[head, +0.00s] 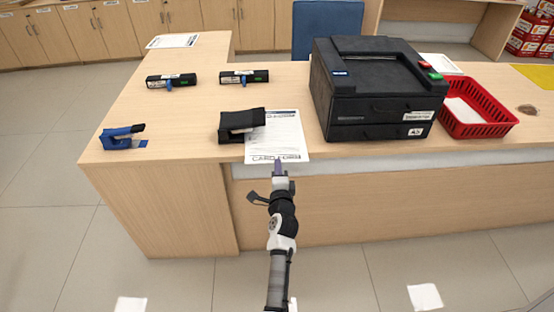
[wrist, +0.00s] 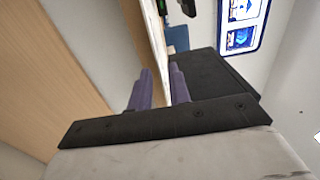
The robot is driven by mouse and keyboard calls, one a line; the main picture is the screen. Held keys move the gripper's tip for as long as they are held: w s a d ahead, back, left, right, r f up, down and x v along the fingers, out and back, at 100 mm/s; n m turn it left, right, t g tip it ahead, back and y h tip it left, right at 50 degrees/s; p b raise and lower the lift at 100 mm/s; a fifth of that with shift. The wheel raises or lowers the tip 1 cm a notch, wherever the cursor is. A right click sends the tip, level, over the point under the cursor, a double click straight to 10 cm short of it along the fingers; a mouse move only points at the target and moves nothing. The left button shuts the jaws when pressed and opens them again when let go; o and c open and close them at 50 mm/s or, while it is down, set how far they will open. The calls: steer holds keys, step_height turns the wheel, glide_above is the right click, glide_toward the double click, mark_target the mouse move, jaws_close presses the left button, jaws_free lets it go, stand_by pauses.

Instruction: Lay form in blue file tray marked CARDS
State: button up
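A white printed form (head: 275,138) lies on the counter, its lower end with large "CARD FORM" lettering at the front edge. My gripper (head: 279,165) is at that front edge, just below the form's lower end. In the wrist view the two purple fingers (wrist: 162,92) stand apart, with a thin pale strip between them. I cannot tell whether that strip is the form or the counter edge, or whether the fingers touch it. No blue file tray shows in either view.
A black hole punch (head: 240,123) overlaps the form's left side. A large black printer (head: 370,92) stands to the right, then a red basket (head: 478,125) with papers. A blue stapler (head: 122,138) and two black devices (head: 171,81) (head: 244,77) lie left and behind.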

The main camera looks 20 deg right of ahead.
steer(key=shift+x, duration=1.75)
steer(key=shift+c, duration=0.5)
jaws_close()
